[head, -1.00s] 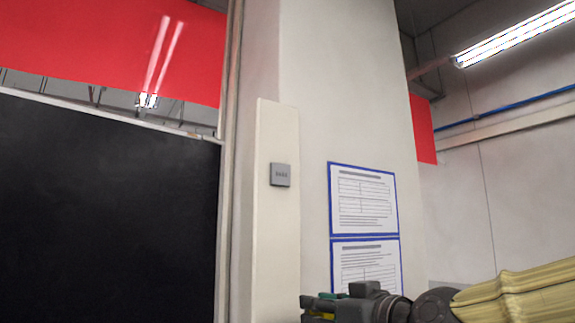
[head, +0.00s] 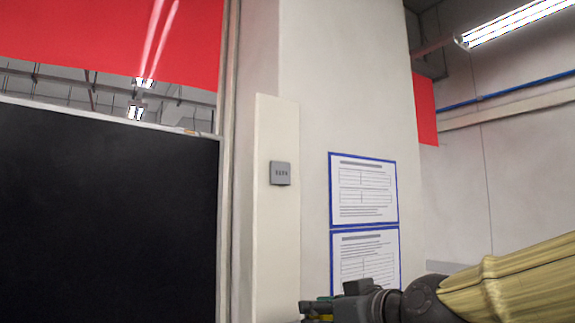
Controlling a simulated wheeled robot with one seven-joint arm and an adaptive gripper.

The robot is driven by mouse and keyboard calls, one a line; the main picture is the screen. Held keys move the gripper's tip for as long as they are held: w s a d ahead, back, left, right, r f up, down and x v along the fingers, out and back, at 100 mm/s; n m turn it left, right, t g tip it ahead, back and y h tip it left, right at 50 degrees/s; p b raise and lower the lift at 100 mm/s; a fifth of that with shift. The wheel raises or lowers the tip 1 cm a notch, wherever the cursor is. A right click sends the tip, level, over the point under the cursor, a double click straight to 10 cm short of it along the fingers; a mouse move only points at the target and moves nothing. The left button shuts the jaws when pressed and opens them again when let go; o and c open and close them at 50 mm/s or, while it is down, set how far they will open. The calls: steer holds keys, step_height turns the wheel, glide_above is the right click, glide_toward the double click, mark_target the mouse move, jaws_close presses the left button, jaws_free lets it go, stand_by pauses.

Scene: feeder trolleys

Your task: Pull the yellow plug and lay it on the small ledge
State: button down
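No plug and no small ledge can be made out in the head view. My gripper (head: 316,310) is at the bottom edge of the picture, partly cut off, in front of the lower paper sheet and the pale column. Small green and yellow patches show at its end; I cannot tell whether they belong to the gripper or to something in it. Whether its fingers are open or shut does not show.
A pale column (head: 345,80) stands in the middle, with a small grey box (head: 280,173) on its front strip. Two blue-framed sheets (head: 362,190) hang on it. A large black panel (head: 105,210) fills the left, below a red band (head: 100,35).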

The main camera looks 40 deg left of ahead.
steer(key=shift+r+g+h+p, duration=0.15)
steer(key=shift+g+h+p, duration=0.8)
steer(key=shift+p, duration=3.3)
steer(key=shift+t+h, duration=0.35)
steer(key=shift+h, duration=0.2)
steer(key=shift+p, duration=0.3)
steer(key=shift+w+a+p, duration=0.3)
steer(key=shift+w+a, duration=0.3)
steer(key=shift+a, duration=0.9)
steer(key=shift+w+a+p, duration=0.35)
steer(key=shift+w+a, duration=0.25)
steer(key=shift+a, duration=0.85)
steer(key=shift+w+a+p, duration=0.3)
steer(key=shift+w+a, duration=0.3)
steer(key=shift+a, duration=0.9)
steer(key=shift+f+b, duration=0.85)
steer(key=shift+f, duration=0.65)
steer(key=c, duration=1.1)
jaws_free()
steer(key=shift+d, duration=0.1)
